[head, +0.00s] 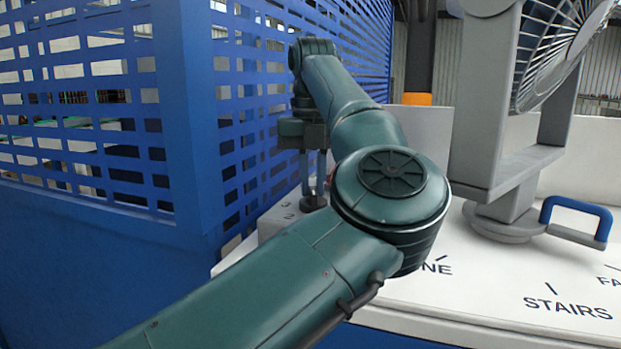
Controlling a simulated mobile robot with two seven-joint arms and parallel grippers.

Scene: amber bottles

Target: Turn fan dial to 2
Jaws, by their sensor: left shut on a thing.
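The fan (555,45) stands at the right on a grey bracket with a round foot, on a white surface (460,290). My left arm reaches in from the lower left and crosses the middle of the view. My left gripper (313,193) points down at the left part of the white surface and is shut on a small grey piece, which looks like the fan dial (313,204). Small printed numbers, among them a 2, show just left of it. My arm hides the dial's right side and any marks there, so I cannot tell its setting.
A blue perforated metal partition (185,120) stands close to the left and behind my gripper. A blue-and-grey handle (578,218) sticks out beside the fan's foot. The printed word STAIRS and a partly hidden word ending in NE lie on the white surface, whose front is clear.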

